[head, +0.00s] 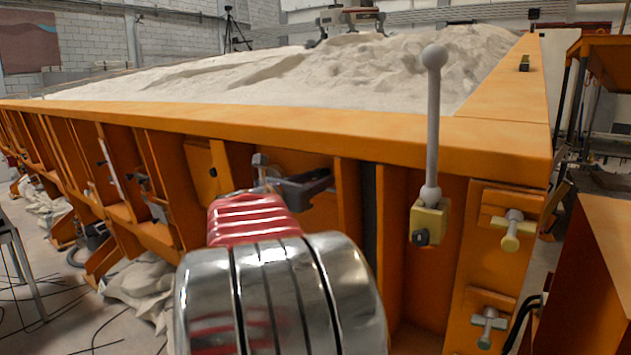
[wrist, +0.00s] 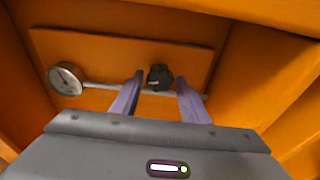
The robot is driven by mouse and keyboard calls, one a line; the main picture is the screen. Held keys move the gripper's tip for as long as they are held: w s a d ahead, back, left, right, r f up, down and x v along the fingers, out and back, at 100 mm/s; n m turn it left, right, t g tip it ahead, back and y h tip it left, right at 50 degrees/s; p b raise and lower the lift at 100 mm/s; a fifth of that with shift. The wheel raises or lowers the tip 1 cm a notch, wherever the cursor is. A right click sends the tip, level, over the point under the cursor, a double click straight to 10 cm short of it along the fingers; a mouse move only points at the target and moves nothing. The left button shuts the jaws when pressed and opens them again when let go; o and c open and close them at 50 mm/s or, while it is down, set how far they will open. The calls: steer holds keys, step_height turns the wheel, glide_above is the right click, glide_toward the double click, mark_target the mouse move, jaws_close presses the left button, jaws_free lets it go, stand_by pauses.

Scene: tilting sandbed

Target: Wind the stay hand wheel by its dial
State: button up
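In the wrist view a small dark knob (wrist: 160,77), which looks like the hand wheel, sits on an orange plate (wrist: 115,52). A round pale-faced dial (wrist: 65,78) is left of it, with a light bar running right from it toward the knob. The dial's reading is too small to tell. My gripper (wrist: 160,80) is open; its two purple fingers appear on either side of the knob, with a gap to each. Whether they reach its depth I cannot tell. In the head view my gripper (head: 293,186) is at the bed's orange side, partly hidden by my arm; knob and dial are hidden there.
The orange sandbed rim (head: 300,121) runs above my gripper, with upright ribs on both sides. A grey ball-topped lever (head: 433,120) stands to the right on a yellow block (head: 429,221). Two T-handles (head: 511,229) (head: 488,326) stick out at the far right.

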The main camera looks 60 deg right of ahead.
steer(key=c, duration=0.7)
steer(key=shift+d, duration=0.1)
steer(key=shift+m, duration=0.3)
steer(key=m+t, duration=0.1)
steer(key=m, duration=0.4)
steer(key=m+t+h, duration=0.1)
steer(key=m, duration=0.5)
steer(key=m+t+h, duration=0.1)
steer(key=m, duration=0.5)
steer(key=shift+s+f, duration=0.15)
steer(key=shift+f, duration=0.2)
steer(key=shift+h, duration=0.3)
